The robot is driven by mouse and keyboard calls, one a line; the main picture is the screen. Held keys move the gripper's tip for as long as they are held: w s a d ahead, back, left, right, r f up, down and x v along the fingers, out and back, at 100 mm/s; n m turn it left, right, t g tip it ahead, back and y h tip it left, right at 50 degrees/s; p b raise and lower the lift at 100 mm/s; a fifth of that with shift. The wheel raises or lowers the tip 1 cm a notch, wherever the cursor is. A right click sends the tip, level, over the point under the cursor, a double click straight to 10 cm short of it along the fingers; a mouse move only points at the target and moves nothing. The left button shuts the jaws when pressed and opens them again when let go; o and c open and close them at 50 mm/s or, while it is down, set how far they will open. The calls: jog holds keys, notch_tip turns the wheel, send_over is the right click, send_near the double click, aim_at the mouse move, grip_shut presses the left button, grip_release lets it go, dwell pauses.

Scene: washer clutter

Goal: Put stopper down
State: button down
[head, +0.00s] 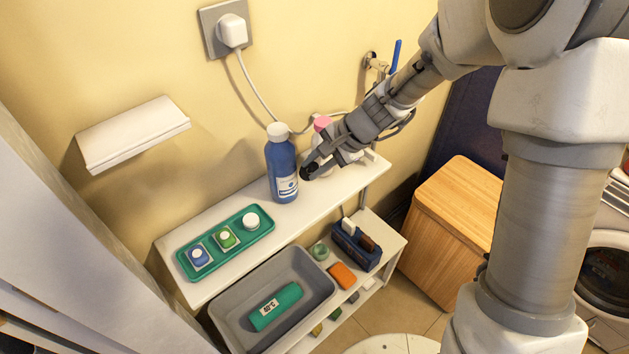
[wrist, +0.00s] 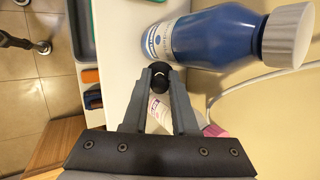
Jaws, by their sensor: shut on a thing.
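My gripper (wrist: 160,85) is shut on a small round black stopper (wrist: 160,78), held between the fingertips in the wrist view. In the head view my gripper (head: 312,170) is over the upper white shelf (head: 320,194), just right of a blue bottle; the stopper is hard to tell apart from the dark fingertips there. In the wrist view the white shelf (wrist: 118,80) lies behind the fingers. I cannot tell whether the stopper touches the shelf.
The white-capped blue bottle (head: 283,172) stands close beside my gripper. A pink-capped bottle (head: 322,123) is partly hidden behind it. A green tray (head: 234,243) with small items sits at the shelf's left. Below are a grey bin (head: 318,280) and a blue caddy (head: 355,246).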

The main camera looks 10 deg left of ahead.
jog(key=shift+f+b, duration=0.3)
jog(key=shift+f, duration=2.3)
jog(key=shift+f, duration=0.1)
jog(key=shift+f, duration=0.1)
jog(key=c, duration=0.7)
grip_release()
